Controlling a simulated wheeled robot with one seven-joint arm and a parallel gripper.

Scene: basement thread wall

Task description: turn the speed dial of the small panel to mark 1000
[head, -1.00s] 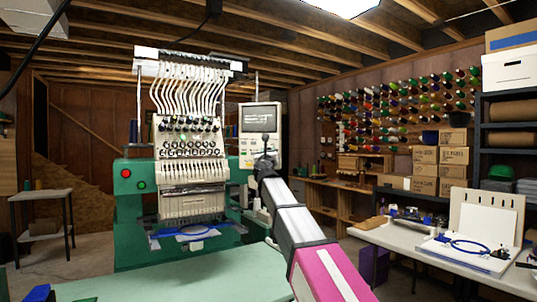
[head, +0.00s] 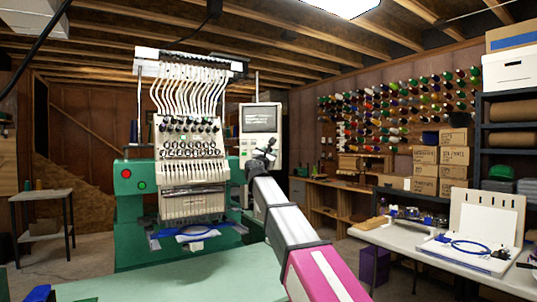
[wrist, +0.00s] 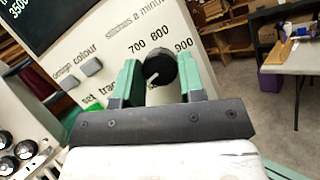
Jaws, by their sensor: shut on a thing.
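The small panel (head: 261,118) is a pale unit with a grey screen at the right of the embroidery machine. It fills the left of the wrist view (wrist: 80,55), with printed numbers 700, 800 and 900 around the speed dial (wrist: 160,66). The dial is a black round knob with a white pointer line toward its lower left in the picture. My gripper (wrist: 158,82) is shut on the dial, with one green finger on each side. In the head view my gripper (head: 266,151) is at the panel's lower part and hides the dial. Mark 1000 cannot be made out.
Two grey buttons (wrist: 92,66) are on the panel left of the dial. The green embroidery machine (head: 190,178) stands left of my arm. A white table (head: 440,250) with a hoop is at the right. Open floor lies between them.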

